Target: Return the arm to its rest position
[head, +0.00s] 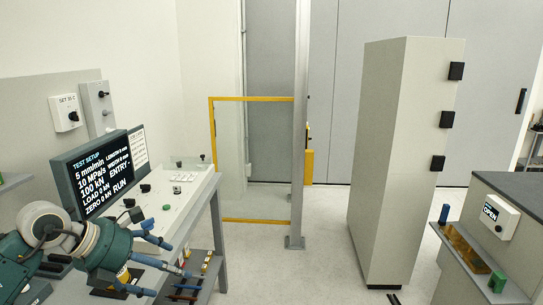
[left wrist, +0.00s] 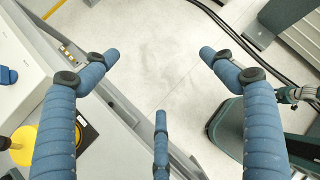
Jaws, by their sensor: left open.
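My left arm and its teal gripper (head: 163,264) with blue fingers are at the lower left of the head view, over the front edge of the grey console bench (head: 190,205). In the left wrist view the gripper (left wrist: 160,75) has its fingers spread wide, with only pale floor (left wrist: 155,40) between the tips. It holds nothing. The bench edge runs along the left of that view. My right gripper does not show clearly in either view.
A monitor (head: 97,172) stands on the bench behind my left gripper. A shelf (head: 200,272) with several small tools is close below the fingers. A yellow-framed clear panel (head: 252,98), a tall grey cabinet (head: 400,160) and a right-hand counter (head: 515,190) stand beyond open floor.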

